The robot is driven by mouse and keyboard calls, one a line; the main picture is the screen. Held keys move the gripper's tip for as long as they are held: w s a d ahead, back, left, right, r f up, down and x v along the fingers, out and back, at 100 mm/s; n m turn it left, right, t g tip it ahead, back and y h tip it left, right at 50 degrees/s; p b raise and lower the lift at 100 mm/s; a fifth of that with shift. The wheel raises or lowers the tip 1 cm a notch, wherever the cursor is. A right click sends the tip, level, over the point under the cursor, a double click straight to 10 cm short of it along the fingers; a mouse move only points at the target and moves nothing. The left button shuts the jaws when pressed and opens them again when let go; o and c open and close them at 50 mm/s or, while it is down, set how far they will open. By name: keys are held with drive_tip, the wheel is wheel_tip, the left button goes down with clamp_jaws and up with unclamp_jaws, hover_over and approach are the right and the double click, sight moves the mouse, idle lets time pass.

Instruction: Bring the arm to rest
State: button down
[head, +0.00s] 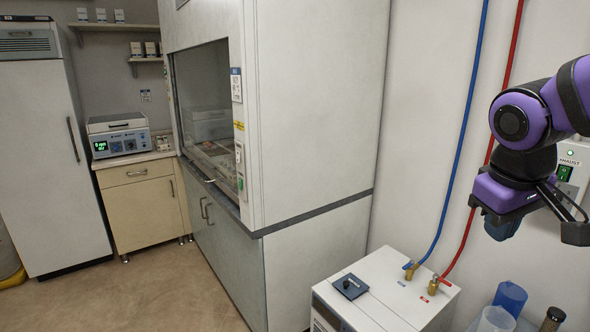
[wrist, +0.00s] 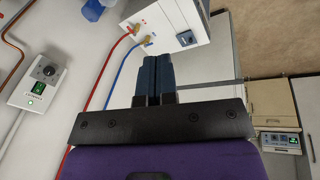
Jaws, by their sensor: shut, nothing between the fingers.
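My arm shows at the right edge of the head view, purple and black, folded in front of the wall. My gripper (head: 501,228) points downward there, above the blue and clear containers. In the wrist view my gripper (wrist: 152,62) has its two dark blue fingers side by side, shut with nothing between them. The gripper appears apart from everything around it. Part of the arm is cut off by the right edge of the head view.
A white chiller-like box (head: 385,290) with blue (head: 460,130) and red (head: 495,130) hoses stands below left of the gripper. An exhaust switch box (head: 572,165) is on the wall behind the arm. A fume hood (head: 310,110) stands left; the floor (head: 140,295) is clear.

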drive_tip(key=s+r+m+t+y, duration=0.2)
drive_tip(key=s+r+t, duration=0.1)
drive_tip(key=s, duration=0.6)
drive_tip(key=shift+a+r+m, duration=0.15)
drive_tip(key=shift+r+m, duration=0.15)
drive_tip(key=shift+r, duration=0.05)
drive_tip(key=shift+a, duration=0.1)
